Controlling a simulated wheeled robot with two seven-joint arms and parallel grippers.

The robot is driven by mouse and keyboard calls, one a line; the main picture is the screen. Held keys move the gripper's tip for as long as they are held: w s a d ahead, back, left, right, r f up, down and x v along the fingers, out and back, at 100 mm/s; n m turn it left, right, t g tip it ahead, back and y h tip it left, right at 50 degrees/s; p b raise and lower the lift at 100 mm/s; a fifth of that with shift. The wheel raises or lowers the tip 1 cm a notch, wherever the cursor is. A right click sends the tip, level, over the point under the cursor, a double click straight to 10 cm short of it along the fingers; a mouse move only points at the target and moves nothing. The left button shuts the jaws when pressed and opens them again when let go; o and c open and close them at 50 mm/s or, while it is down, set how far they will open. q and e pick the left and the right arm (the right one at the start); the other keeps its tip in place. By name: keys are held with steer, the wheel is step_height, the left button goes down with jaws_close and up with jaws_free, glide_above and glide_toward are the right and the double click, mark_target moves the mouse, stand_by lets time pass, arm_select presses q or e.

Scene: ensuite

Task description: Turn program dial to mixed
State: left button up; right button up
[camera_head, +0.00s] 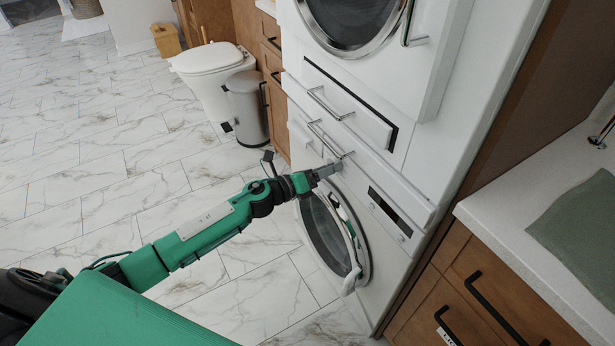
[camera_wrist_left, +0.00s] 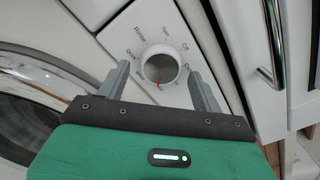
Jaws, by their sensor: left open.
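The program dial (camera_wrist_left: 160,66) is a round white knob on the white control panel of the lower washing machine (camera_head: 400,262). Its red mark points toward the bottom of the left wrist view. Printed program words ring the dial; "Rinse" reads at its upper left, while others are small or hidden. My left gripper (camera_wrist_left: 157,75) is open, with one finger on each side of the dial; I cannot tell whether either touches it. In the head view my left gripper (camera_head: 328,171) is at the machine's panel and hides the dial. My right gripper is not in view.
The washer's round door (camera_head: 326,232) lies just below my gripper. Metal bar handles (camera_head: 328,138) stick out above it. A counter (camera_head: 535,235) with wooden drawers stands at the right. A toilet (camera_head: 212,75) and bin (camera_head: 247,105) stand behind; marble floor at left is clear.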

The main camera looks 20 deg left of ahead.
arm_select(q)
steer(key=b+v, duration=0.1)
steer(key=v, duration=1.2)
steer(key=shift+s, duration=0.15)
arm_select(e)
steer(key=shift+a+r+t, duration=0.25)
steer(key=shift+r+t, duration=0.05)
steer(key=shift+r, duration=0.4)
arm_select(q)
steer(key=shift+a, duration=0.1)
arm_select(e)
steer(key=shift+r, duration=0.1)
